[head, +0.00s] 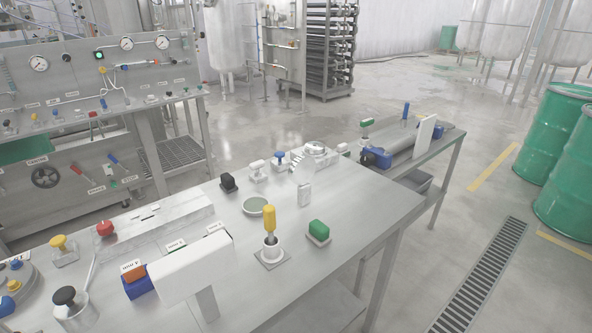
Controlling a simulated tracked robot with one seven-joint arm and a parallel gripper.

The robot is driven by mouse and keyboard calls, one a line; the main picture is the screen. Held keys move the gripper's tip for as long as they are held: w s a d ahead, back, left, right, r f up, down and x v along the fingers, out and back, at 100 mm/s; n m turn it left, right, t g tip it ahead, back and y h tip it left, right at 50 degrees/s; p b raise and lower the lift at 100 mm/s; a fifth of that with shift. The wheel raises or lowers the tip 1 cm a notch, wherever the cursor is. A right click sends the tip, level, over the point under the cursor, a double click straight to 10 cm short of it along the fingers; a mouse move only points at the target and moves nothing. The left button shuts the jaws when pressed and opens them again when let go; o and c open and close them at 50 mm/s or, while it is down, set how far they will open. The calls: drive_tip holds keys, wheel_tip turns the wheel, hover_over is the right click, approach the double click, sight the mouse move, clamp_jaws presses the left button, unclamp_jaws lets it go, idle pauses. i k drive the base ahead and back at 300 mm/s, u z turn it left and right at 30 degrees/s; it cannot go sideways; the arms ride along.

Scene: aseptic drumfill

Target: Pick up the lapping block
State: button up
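I cannot tell for sure which thing is the lapping block; no label for it is readable. Several small blocks stand on the steel bench (345,240). A green-topped block (318,231) sits on a pale base at the right of the bench. A black block (229,183) stands farther back. An orange-topped blue block (136,278) with a small label is at the front left. My gripper is not in view.
A yellow-handled tool (269,220) stands upright in a holder beside the green-topped block. A round shallow dish (254,206) lies behind it. A white T-shaped panel (190,268) rises at the front edge. Green drums (556,140) stand right. Bare bench lies right of the green-topped block.

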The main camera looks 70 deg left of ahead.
sight(228, 184)
drive_tip(key=i, duration=0.65)
drive_tip(key=u, duration=3.2)
drive_tip(key=i, duration=1)
drive_tip(key=z, duration=0.15)
drive_tip(key=k, duration=0.85)
